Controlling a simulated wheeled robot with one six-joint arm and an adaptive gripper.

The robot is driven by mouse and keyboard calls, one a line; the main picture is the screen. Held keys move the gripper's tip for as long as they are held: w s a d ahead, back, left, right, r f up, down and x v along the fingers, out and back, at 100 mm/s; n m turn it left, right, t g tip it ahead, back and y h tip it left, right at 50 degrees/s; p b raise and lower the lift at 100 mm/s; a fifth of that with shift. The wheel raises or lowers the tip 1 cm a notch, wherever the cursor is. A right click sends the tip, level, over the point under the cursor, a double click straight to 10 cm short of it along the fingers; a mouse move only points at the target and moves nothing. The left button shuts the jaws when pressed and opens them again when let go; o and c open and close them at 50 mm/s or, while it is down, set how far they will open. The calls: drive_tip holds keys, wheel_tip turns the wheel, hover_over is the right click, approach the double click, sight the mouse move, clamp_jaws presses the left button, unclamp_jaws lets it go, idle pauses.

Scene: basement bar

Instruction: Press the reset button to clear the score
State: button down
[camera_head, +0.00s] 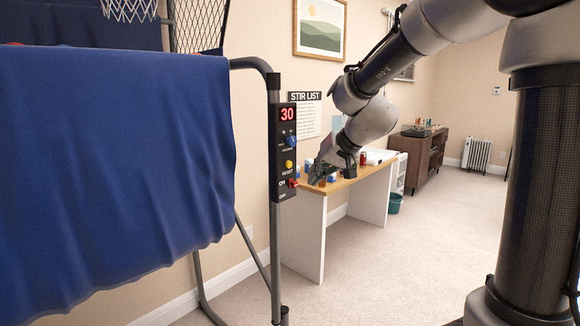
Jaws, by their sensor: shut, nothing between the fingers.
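A black control box (283,150) is mounted on the grey upright post of a basketball arcade frame, left of centre. Its red display (287,114) reads 30. Below it are a blue knob (291,141), a yellow button (289,165) with a RESET label under it, and a red switch (293,183) between ON and OFF labels. My gripper (317,178) is shut and empty. It appears just right of the box, near the height of the yellow button and red switch, pointing down and left. A gap shows between them in the picture; the depth gap is unclear.
A blue cloth (110,170) hangs over the game frame on the left. Behind my gripper stands a wooden-topped table (345,182) with small items and a red can (363,158). A teal bin (394,203), a brown cabinet (425,155) and a radiator (476,154) stand farther back. Carpet at centre right is clear.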

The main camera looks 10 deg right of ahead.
drive_tip(key=shift+w+a, duration=0.85)
drive_tip(key=shift+w, duration=0.35)
drive_tip(key=shift+w+a, duration=0.85)
drive_tip(key=shift+w, duration=0.3)
drive_tip(key=shift+w+a, duration=0.1)
drive_tip(key=shift+w+a, duration=0.15)
drive_tip(key=shift+w, duration=0.05)
drive_tip(key=shift+w+a, duration=0.2)
drive_tip(key=shift+w, duration=0.15)
idle(0.3)
idle(0.4)
drive_tip(key=shift+s+d, duration=0.45)
drive_tip(key=shift+s, duration=0.25)
drive_tip(key=s+d, duration=0.1)
drive_tip(key=s, duration=0.1)
drive_tip(key=s+d, duration=0.2)
